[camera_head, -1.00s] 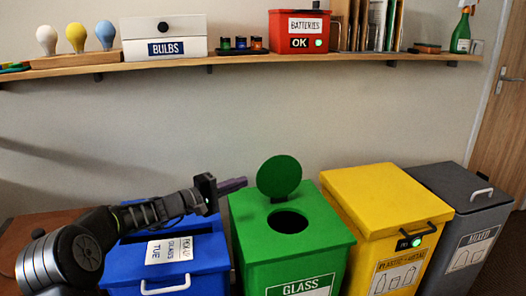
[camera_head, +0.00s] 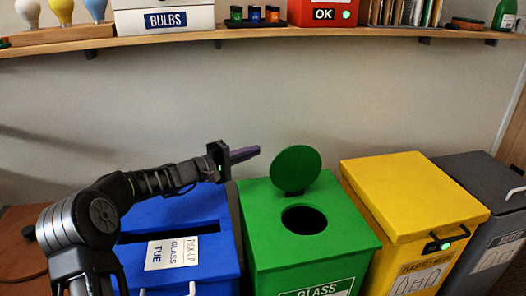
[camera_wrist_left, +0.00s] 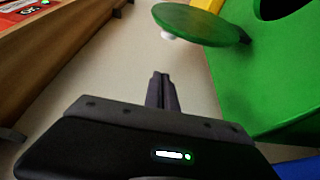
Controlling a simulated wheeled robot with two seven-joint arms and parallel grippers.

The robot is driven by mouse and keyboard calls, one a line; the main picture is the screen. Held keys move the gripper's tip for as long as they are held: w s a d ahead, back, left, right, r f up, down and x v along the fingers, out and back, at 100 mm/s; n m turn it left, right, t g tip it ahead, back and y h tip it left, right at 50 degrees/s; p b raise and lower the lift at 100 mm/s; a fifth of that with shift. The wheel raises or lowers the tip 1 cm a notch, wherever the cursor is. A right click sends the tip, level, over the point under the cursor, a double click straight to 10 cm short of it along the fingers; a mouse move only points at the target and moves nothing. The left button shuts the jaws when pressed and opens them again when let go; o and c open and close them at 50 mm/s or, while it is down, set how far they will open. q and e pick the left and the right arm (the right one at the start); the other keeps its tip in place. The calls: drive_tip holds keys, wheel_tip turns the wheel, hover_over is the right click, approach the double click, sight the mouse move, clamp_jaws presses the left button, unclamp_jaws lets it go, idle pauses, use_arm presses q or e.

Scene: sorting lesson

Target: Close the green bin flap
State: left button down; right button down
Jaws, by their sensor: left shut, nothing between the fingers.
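The green glass bin (camera_head: 262,236) has a round hole (camera_head: 304,220) in its top. Its round green flap (camera_head: 296,168) stands open behind the hole, tilted up on a hinge. In the left wrist view the flap (camera_wrist_left: 203,24) shows as a tilted disc with a small white knob beneath it, beside the bin's green top (camera_wrist_left: 270,90). My left gripper (camera_head: 257,150) is shut and empty. It is in the air left of the flap, apart from it. In the left wrist view its closed fingertips (camera_wrist_left: 161,76) point toward the wall side of the flap. My right gripper is not in view.
A blue bin (camera_head: 214,256) with a slot stands left of the green one, under my left arm. A yellow bin (camera_head: 400,190) and a grey bin (camera_head: 470,170) stand to the right. A wooden shelf (camera_head: 190,38) with boxes runs along the wall above.

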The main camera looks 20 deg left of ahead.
sight(294, 168)
use_arm(q)
drive_tip(key=x, duration=1)
drive_tip(key=shift+s+d+b, duration=0.1)
drive_tip(key=shift+s+d, duration=0.2)
drive_tip(key=shift+s, duration=0.35)
drive_tip(key=shift+s+d+b, duration=0.15)
drive_tip(key=shift+s+d, duration=0.2)
drive_tip(key=shift+s, duration=0.25)
drive_tip(key=shift+s+d+b, duration=0.1)
drive_tip(key=shift+s+d, duration=0.2)
drive_tip(key=shift+s, duration=0.35)
